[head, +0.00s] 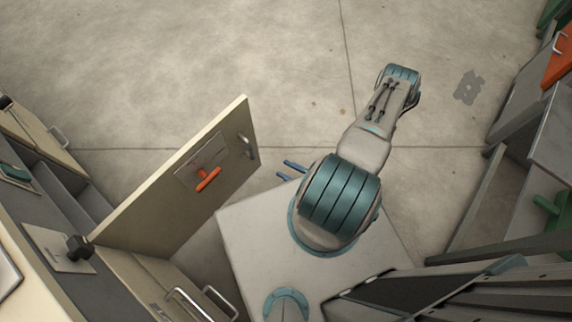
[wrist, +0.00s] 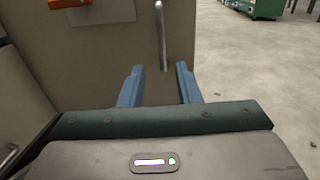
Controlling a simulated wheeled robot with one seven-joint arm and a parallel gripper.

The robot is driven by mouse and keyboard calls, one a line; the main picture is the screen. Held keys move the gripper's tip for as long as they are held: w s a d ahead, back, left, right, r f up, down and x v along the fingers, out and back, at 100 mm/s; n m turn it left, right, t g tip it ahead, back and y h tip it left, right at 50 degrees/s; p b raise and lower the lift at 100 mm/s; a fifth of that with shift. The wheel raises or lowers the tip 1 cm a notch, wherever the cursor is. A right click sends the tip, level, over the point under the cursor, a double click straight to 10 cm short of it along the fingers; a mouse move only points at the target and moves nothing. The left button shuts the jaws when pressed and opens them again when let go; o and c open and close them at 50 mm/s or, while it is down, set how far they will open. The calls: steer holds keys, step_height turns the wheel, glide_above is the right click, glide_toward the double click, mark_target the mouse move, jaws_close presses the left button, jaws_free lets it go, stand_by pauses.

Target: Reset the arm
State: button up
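My gripper (head: 282,168) shows in the head view as two blue fingers beside my arm, just right of an open beige door. In the wrist view my gripper (wrist: 158,72) is open, its two blue fingers well apart with nothing held between them. A silver bar handle (wrist: 161,35) stands upright on the panel ahead of the fingertips. In the head view the door's silver handle (head: 246,146) is apart from the fingers, with a gap of floor between. My arm is bent, its elbow reaching to the upper right; the wrist is mostly hidden behind the arm links.
The open door (head: 165,195) has a red-orange handle (head: 207,179) and swings out from the cabinet at left. A drawer handle (head: 200,300) is at the lower left. Grey cabinets (head: 555,140) with an orange panel line the right. The floor (head: 230,50) ahead is clear.

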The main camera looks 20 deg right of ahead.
steer(key=shift+r, duration=0.1)
steer(key=w+r+n+g+h+p, duration=0.1)
steer(key=r+n+g+h+p, duration=0.4)
steer(key=r, duration=2.5)
steer(key=w+r+n+g+h+p, duration=0.2)
steer(key=r+n+g+h+p, duration=0.4)
steer(key=r+n+p, duration=0.8)
step_height(320, 180, up, 16)
steer(key=n, duration=0.9)
steer(key=shift+w+a+r, duration=0.15)
steer(key=shift+a+r, duration=0.1)
